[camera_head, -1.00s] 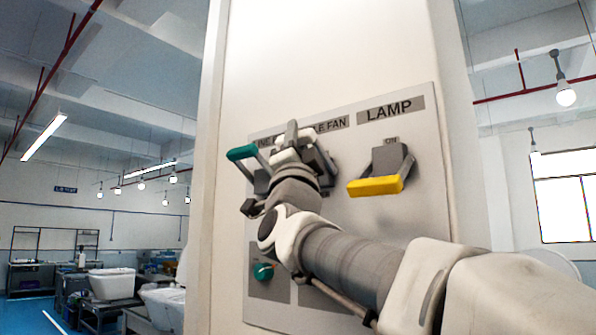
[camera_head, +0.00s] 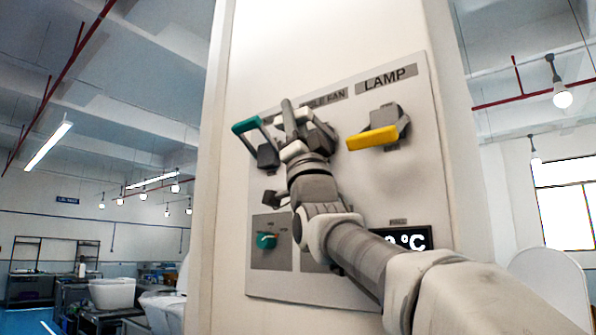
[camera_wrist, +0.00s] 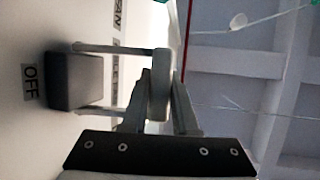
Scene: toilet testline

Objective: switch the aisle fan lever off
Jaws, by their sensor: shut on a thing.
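The aisle fan lever has a dark grey base (camera_head: 320,137) on the wall panel, under a partly covered label ending in FAN. In the wrist view, its base (camera_wrist: 75,82) sits beside an OFF label, and two thin arms run out to its pale grey handle (camera_wrist: 160,68). My gripper (camera_head: 290,118) is at this lever, covering much of it in the head view. In the wrist view, my gripper (camera_wrist: 162,98) has its fingers on both sides of the handle, shut on it. The handle stands out from the panel.
A teal-handled lever (camera_head: 246,125) is close on the left of my gripper. A yellow-handled LAMP lever (camera_head: 372,138) is on the right. Below are a teal knob (camera_head: 266,240) and a temperature display (camera_head: 405,240), partly behind my arm.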

